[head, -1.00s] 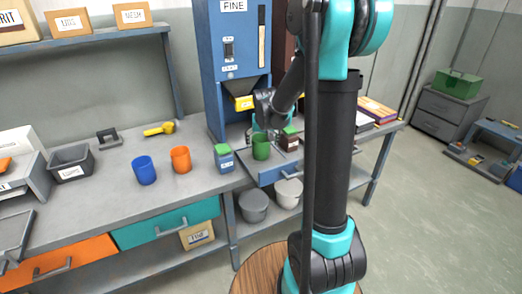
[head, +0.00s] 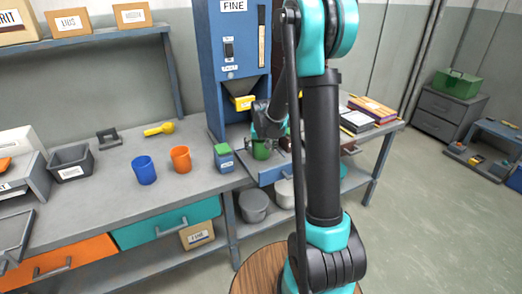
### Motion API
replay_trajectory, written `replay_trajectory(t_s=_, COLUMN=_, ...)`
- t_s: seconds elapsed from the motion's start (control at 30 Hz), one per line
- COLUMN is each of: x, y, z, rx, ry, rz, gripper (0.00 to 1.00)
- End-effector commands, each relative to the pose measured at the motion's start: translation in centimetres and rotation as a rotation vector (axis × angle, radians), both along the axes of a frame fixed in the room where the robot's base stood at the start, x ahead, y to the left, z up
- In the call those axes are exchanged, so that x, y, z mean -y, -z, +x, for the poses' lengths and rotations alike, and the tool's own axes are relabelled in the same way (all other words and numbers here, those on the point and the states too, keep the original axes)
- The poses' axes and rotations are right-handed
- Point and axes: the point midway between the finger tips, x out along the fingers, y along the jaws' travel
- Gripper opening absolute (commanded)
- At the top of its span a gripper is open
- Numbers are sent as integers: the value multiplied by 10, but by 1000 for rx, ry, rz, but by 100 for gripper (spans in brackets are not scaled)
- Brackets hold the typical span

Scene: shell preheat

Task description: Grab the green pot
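The green pot (head: 261,151) stands upright on the tray surface in front of the blue machine, below its yellow spout. My gripper (head: 264,138) is at the pot, pointing down over its top and partly covering it. The fingers are small and partly hidden in the head view. I cannot tell whether they are apart or touching the pot.
A blue box with a green top (head: 223,157) stands just left of the pot. An orange cup (head: 181,159) and a blue cup (head: 144,170) stand further left on the bench. The blue machine (head: 230,50) rises behind. Books (head: 371,109) lie to the right.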

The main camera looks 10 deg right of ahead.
Motion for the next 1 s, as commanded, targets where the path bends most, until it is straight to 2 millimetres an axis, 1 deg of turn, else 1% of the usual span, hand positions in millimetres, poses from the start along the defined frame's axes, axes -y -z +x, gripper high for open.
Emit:
replay_trajectory(t_s=0.03, x=0, y=0, z=0, rx=0, ry=0, rz=0, gripper=82)
replay_trajectory(t_s=0.07, x=0, y=0, z=0, rx=0, ry=0, rz=0, gripper=78)
replay_trajectory(t_s=0.5, x=0, y=0, z=0, rx=0, ry=0, rz=0, gripper=24)
replay_trajectory(t_s=0.8, x=0, y=-2, z=0, rx=0, ry=0, rz=0, gripper=24)
replay_trajectory(t_s=0.93, x=0, y=-9, z=0, rx=0, ry=0, rz=0, gripper=24)
replay_trajectory(t_s=1.0, x=0, y=-17, z=0, rx=0, ry=0, rz=0, gripper=24)
